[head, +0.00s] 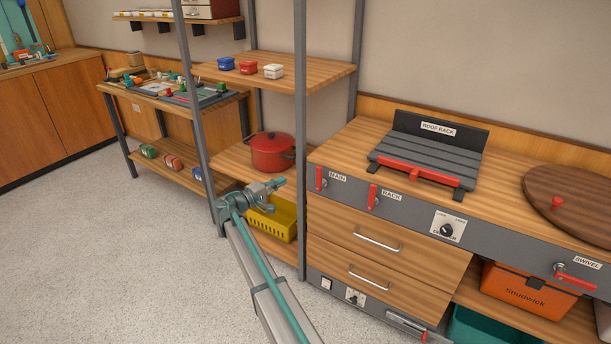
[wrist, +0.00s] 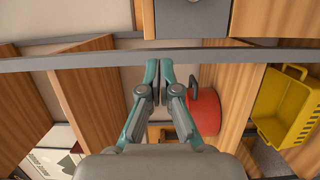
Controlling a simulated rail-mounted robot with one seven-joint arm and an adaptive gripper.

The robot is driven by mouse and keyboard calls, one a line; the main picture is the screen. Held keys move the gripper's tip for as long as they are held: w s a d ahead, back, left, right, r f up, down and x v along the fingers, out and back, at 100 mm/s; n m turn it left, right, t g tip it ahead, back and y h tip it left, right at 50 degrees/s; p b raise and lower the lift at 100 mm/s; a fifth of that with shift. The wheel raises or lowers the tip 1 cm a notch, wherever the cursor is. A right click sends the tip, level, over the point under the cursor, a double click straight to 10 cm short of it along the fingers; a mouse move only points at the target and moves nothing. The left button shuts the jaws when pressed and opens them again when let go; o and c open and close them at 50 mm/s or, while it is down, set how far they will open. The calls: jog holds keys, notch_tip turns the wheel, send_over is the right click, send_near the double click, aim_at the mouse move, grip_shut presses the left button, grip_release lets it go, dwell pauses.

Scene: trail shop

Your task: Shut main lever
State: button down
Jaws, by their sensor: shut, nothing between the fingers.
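The main lever (head: 320,178) is a small red handle on the grey front panel of the wooden counter, beside a label reading MAIN. It hangs roughly vertically. My gripper (head: 277,183) is in front of the shelf unit, left of the main lever and apart from it. In the wrist view my gripper (wrist: 157,95) has its fingertips together with nothing between them. I cannot make out the main lever in the wrist view.
A red rack lever (head: 372,197) and a red swivel lever (head: 575,280) are on the same panel. Behind my gripper, the shelf unit holds a red pot (head: 272,152) and a yellow basket (head: 270,220). A metal shelf post (head: 300,130) stands between my gripper and the counter.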

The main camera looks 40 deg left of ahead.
aim_at(321, 177)
jog(key=shift+w, duration=0.1)
jog(key=w+d, duration=0.4)
jog(key=w, duration=0.6)
jog(key=shift+w+d+p, duration=0.2)
jog(key=shift+d+p, duration=0.2)
jog(key=shift+p, duration=0.05)
jog(key=shift+w+d, duration=0.1)
jog(key=shift+d, duration=0.05)
jog(key=shift+m+b, duration=0.3)
jog(key=shift+b, duration=0.2)
jog(key=shift+d, duration=0.1)
